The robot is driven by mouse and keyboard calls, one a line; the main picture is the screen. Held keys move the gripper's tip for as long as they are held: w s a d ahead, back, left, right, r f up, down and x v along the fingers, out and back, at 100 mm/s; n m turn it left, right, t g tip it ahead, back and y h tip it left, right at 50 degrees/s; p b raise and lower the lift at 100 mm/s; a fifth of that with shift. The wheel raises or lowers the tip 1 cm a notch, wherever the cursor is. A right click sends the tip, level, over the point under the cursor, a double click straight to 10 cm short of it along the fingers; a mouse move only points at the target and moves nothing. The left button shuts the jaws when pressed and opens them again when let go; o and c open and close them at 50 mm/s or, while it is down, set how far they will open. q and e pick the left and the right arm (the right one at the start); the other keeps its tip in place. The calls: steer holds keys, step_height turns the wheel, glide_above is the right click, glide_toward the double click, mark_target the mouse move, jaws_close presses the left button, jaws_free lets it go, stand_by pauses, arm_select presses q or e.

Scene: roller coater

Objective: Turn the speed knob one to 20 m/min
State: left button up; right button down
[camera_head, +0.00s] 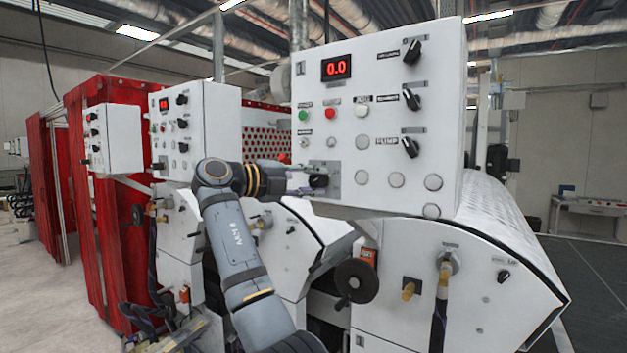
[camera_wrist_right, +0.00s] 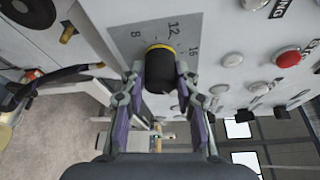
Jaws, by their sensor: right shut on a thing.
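The speed knob (camera_head: 319,181) is a black knob on a grey scale plate (camera_head: 333,168), low at the left of the large white control panel. In the right wrist view the knob (camera_wrist_right: 160,70) has a yellow ring at its base, and the scale plate (camera_wrist_right: 140,38) shows 8, 12 and 16. My right gripper (camera_wrist_right: 160,84) is shut on the knob, one finger on each side. The knob's pointer cannot be made out. The red display (camera_head: 337,68) on the panel reads 0.0. My left gripper is not in view.
Above the knob are a green button (camera_head: 303,115), a red button (camera_head: 330,113) and a white button (camera_head: 361,111). Several black selector knobs (camera_head: 411,100) run down the panel's right side. A black handwheel (camera_head: 357,281) sticks out below. Similar panels (camera_head: 193,128) stand to the left.

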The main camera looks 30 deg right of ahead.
stand_by(0.3)
steer(key=c, duration=1)
jaws_free()
steer(key=a, duration=1.2)
steer(key=shift+r, duration=0.45)
steer(key=shift+f, duration=0.1)
